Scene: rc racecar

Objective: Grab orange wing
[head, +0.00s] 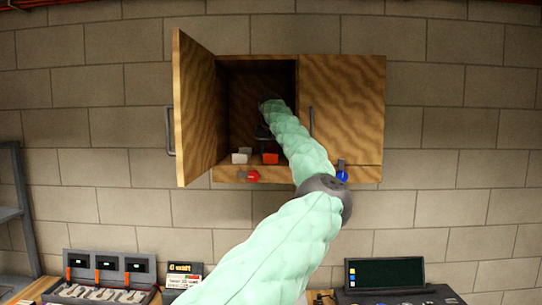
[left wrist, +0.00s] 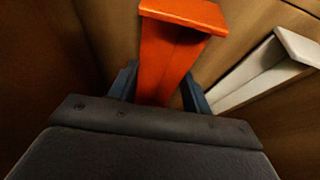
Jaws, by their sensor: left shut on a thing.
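The orange wing (head: 270,158) is at the front of the open wooden cabinet's floor. In the left wrist view the orange wing (left wrist: 182,12) stands between the two dark blue fingers of my left gripper (left wrist: 160,88), which is shut on it. In the head view my left gripper (head: 264,136) reaches into the cabinet, and its fingers are hard to make out in the dark interior. My right gripper is not in view.
A white wing-like piece (head: 241,156) stands just left of the orange one; it also shows in the left wrist view (left wrist: 262,72). The left cabinet door (head: 194,110) stands open; the right door (head: 350,110) is shut. A red knob (head: 252,176) and a blue knob (head: 342,176) sit below.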

